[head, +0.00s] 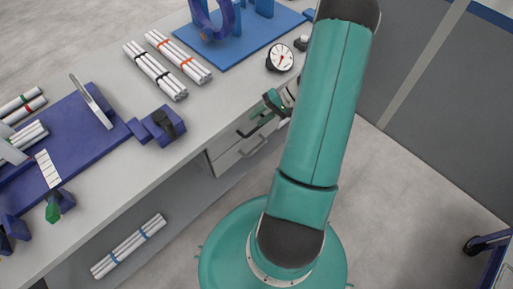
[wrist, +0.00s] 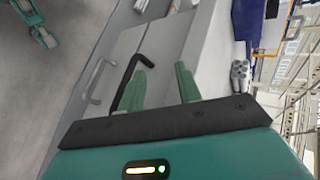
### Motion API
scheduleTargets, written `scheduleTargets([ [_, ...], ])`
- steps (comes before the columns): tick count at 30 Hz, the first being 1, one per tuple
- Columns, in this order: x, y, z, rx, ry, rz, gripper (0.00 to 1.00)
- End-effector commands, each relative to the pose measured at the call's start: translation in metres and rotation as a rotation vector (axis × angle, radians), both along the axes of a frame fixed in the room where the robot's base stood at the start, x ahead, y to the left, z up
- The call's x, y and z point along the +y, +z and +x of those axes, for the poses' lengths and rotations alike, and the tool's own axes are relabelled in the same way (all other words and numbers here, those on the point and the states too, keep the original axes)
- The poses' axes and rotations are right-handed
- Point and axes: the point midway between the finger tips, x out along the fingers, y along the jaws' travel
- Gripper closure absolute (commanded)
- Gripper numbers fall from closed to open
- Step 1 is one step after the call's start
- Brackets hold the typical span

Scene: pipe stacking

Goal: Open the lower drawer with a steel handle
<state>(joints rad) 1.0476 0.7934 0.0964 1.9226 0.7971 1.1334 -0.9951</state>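The lower drawer (head: 229,162) is at the end of the grey bench, and its steel handle (head: 254,148) is a pale bar. In the wrist view the steel handle (wrist: 92,84) is at the left, apart from my fingers. The upper drawer has a black handle (wrist: 127,80), close beside my left finger. Both drawers look shut. My gripper (wrist: 164,78) is open, with nothing visible between its green fingers. In the head view my gripper (head: 275,103) is by the bench edge near the upper drawer, partly hidden by my arm.
On the bench top (head: 205,112) are a round gauge (head: 280,57), bundles of white pipes (head: 155,70), a blue board (head: 250,42) and a purple fixture (head: 75,130). Another pipe bundle (head: 128,246) lies on the lower shelf.

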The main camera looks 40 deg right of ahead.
Motion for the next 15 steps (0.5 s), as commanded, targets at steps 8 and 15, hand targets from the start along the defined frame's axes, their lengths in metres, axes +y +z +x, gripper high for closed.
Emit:
scheduleTargets([
  [8, -0.045, -0.104, -0.043, -0.147, -0.263, 0.185, 0.66],
  [15, -0.061, -0.188, -0.083, -0.299, -0.520, 0.275, 0.66],
])
